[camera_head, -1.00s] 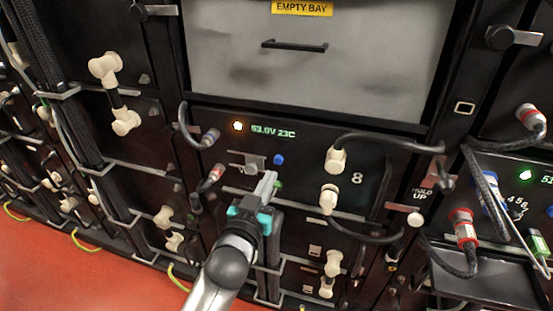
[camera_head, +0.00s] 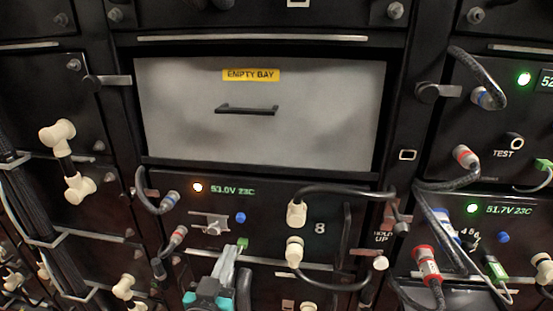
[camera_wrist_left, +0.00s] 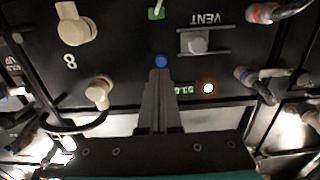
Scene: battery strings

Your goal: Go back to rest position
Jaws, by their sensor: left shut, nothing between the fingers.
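My left gripper (camera_head: 227,272) is in the lower middle of the head view, in front of the battery module marked 8 (camera_head: 268,236). It is shut and empty. In the left wrist view its closed fingers (camera_wrist_left: 157,95) end close to a blue button (camera_wrist_left: 161,61) in the picture; I cannot tell whether they touch. The same blue button (camera_head: 240,218) shows above the gripper in the head view. A green plug (camera_head: 243,243) sits just behind the fingertips. My right gripper is not in view.
An empty bay panel (camera_head: 180,110) with a black handle is above module 8. Cream connectors (camera_head: 296,214) and black looped cables stand out to the right of the gripper. More cabled modules (camera_head: 490,225) are at right, and cable bundles (camera_head: 40,215) at left.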

